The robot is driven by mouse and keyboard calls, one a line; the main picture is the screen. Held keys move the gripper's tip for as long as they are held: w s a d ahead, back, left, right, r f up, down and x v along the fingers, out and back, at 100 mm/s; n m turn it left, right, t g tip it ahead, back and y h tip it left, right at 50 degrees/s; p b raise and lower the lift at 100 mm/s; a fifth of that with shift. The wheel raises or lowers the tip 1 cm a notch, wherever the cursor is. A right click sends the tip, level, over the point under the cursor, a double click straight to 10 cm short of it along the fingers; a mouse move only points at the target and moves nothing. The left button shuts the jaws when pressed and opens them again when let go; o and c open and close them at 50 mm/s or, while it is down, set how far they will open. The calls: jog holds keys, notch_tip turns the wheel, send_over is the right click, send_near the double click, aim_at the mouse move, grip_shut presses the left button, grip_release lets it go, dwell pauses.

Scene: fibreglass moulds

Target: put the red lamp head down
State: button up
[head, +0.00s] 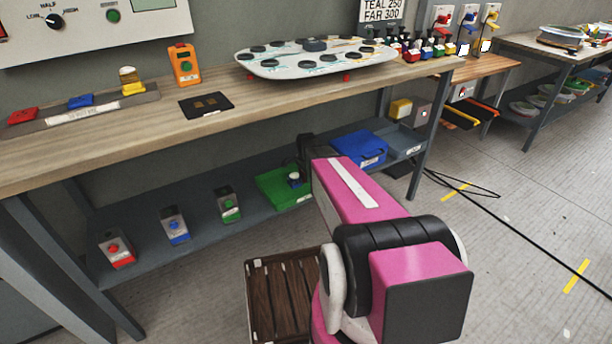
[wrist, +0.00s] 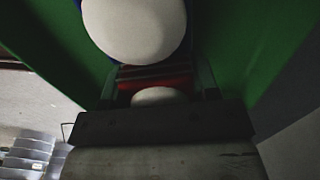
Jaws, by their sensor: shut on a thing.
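My gripper (wrist: 158,88) is shut on a red piece, the red lamp head (wrist: 155,72), seen as a dark red band between the fingers in the wrist view. A pale rounded part shows just below the band. A large white dome with a blue edge (wrist: 135,28) is close above it; I cannot tell whether they touch. Green surfaces lie on both sides. In the head view my gripper reaches low at the green tray (head: 275,188) on the lower shelf. The red lamp head cannot be made out there, and its contact with the tray cannot be told.
A blue bin (head: 362,150) stands right of the green tray. Red (head: 117,250), blue (head: 175,226) and green (head: 228,206) button boxes stand left on the shelf. The wooden bench top (head: 215,122) overhangs the shelf. A slatted brown crate (head: 275,300) is near my arm.

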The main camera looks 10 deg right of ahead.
jog(key=shift+f, duration=0.5)
jog(key=o, duration=1.2)
notch_tip(320, 180, up, 13)
jog(key=shift+f, duration=0.2)
jog(key=shift+s+a+r, duration=0.1)
jog(key=shift+s, duration=0.2)
jog(key=s+a+n, duration=0.3)
jog(key=s+n, duration=0.4)
jog(key=s, duration=0.4)
jog(key=s+a+n, duration=0.3)
jog(key=s+n, duration=0.4)
jog(key=s, duration=0.5)
jog(key=shift+a+f, duration=0.25)
jog(key=shift+f, duration=0.1)
